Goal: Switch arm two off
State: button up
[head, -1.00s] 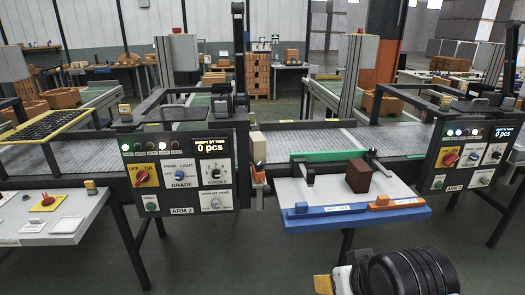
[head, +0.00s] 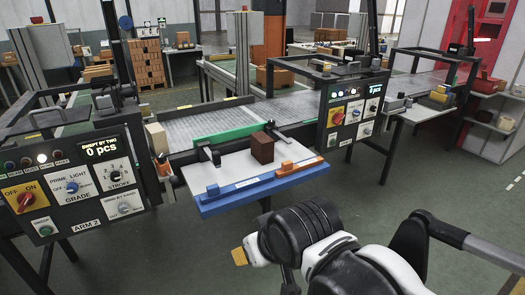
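The arm two panel (head: 75,200), labelled ARM 2, stands at the left in the head view. Its red rotary switch (head: 25,199) sits on a yellow OFF/ON plate at the panel's left; its exact position is too small to read surely. The display (head: 99,150) above reads 0 pcs, and one white lamp (head: 42,158) in the row is lit. A green button (head: 44,230) is below the switch. My arm (head: 310,235) fills the lower right, well away from the panel. A yellow-tipped part at its end may be my gripper (head: 239,256); no clear finger pair shows.
A blue-edged tray table (head: 232,197) with a brown block (head: 262,148) juts out right of the panel. A second similar panel (head: 354,112) stands farther right on the conveyor (head: 280,108). Green floor (head: 400,180) is clear in front at the right.

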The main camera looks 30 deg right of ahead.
aim_at(25, 199)
jog(key=i+j, duration=0.15)
jog(key=j, duration=0.25)
jog(key=i+j, duration=0.15)
jog(key=j, duration=0.25)
jog(key=i+j, duration=0.15)
jog(key=j, duration=0.25)
jog(key=i+j, duration=0.1)
jog(key=j, duration=0.3)
jog(key=u, duration=0.05)
